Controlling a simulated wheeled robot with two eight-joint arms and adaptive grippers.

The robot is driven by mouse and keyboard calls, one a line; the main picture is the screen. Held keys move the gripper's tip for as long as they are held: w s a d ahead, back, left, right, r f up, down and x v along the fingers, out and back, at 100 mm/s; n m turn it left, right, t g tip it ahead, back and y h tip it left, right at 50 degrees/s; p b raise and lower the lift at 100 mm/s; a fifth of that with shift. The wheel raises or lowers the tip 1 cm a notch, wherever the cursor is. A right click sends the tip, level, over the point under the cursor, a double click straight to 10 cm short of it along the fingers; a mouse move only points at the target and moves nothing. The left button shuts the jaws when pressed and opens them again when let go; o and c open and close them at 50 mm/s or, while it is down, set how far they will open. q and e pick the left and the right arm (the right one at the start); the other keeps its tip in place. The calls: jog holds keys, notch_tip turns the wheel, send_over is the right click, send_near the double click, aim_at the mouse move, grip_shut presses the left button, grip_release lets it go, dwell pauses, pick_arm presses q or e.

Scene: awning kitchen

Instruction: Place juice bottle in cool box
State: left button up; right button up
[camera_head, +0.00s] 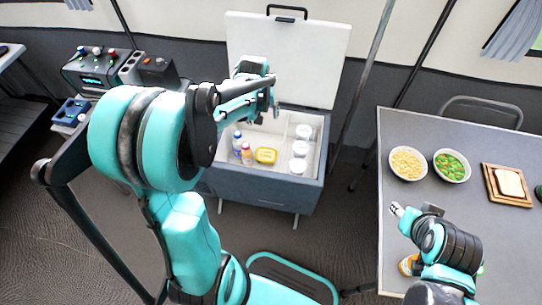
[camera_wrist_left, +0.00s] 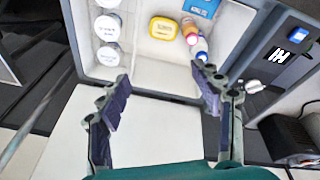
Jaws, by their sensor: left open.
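The cool box (camera_head: 265,194) stands open with its white lid raised; it also shows in the left wrist view (camera_wrist_left: 150,78). Inside at its left side are a bottle with an orange body and pinkish cap (camera_head: 247,154) and a white bottle with a blue cap (camera_head: 237,141). In the left wrist view the orange bottle (camera_wrist_left: 190,33) lies inside the box beside the white one (camera_wrist_left: 201,45). My left gripper (camera_head: 266,110) is above the box; its fingers are apart and empty in the wrist view (camera_wrist_left: 160,92). My right gripper (camera_head: 412,211) is over the table's left side; its fingers are unclear.
The box also holds a yellow container (camera_head: 266,155) and several white round tubs (camera_head: 298,165). The grey table (camera_head: 440,120) carries two bowls (camera_head: 407,163) and a bread board (camera_head: 507,186). An orange-and-white item (camera_head: 408,264) is partly hidden by my right arm. A thin pole stands right of the box.

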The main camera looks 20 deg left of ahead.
pick_arm(q)
jog(key=s+d+r+m+t, duration=0.2)
jog(key=s+d+r+m, duration=0.1)
jog(key=s+d, duration=0.3)
jog(key=s+d+r+m+t, duration=0.2)
jog(key=s+d+r+m, duration=0.2)
jog(key=s, duration=0.7)
jog(key=shift+s+d+r+m+h, duration=0.25)
jog(key=shift+d+m, duration=0.25)
jog(key=shift+d, duration=0.45)
